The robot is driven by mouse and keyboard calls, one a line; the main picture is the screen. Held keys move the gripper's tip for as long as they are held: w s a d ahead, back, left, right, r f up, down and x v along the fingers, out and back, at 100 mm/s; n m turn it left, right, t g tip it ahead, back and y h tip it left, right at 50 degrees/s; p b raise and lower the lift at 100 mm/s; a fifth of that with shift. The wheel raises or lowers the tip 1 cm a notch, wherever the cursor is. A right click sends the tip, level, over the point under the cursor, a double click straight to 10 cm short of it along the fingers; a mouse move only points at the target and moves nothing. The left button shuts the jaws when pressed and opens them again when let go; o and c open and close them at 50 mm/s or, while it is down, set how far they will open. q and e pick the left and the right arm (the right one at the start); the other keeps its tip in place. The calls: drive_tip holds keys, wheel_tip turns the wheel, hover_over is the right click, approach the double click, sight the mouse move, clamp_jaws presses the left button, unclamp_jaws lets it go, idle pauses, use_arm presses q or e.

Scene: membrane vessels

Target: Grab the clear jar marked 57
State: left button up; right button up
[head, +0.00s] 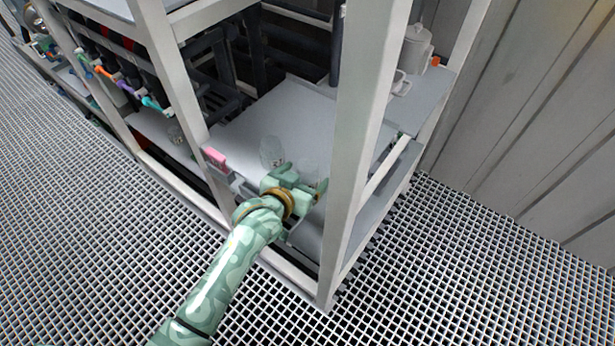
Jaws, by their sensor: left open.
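A clear jar (271,150) stands on the grey shelf, just beyond my left gripper in the head view. A second faint clear shape (309,170) shows by the fingertips, possibly another jar. I cannot read a number on either, so I cannot tell which is marked 57. My left gripper (303,178) is open, low over the shelf, with its fingers pointing away from me. The gripper hides part of the shelf, and I cannot tell whether the faint shape is between the fingers. My right gripper is not in view.
A white frame post (352,150) rises close to the right of the gripper. A pink block (215,156) sits on the shelf's left edge. A small clear vessel (176,135) stands further left. A white lidded container (415,48) stands at the back right. The shelf's middle (285,110) is clear.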

use_arm(q)
drive_tip(key=b+x, duration=0.1)
drive_tip(key=x, duration=0.1)
drive_tip(key=b+x, duration=0.1)
drive_tip(key=x, duration=0.1)
drive_tip(key=shift+w+f, duration=0.25)
drive_tip(key=shift+f, duration=0.25)
drive_tip(key=shift+r, duration=0.2)
drive_tip(key=c, duration=1.1)
drive_tip(key=shift+o, duration=0.2)
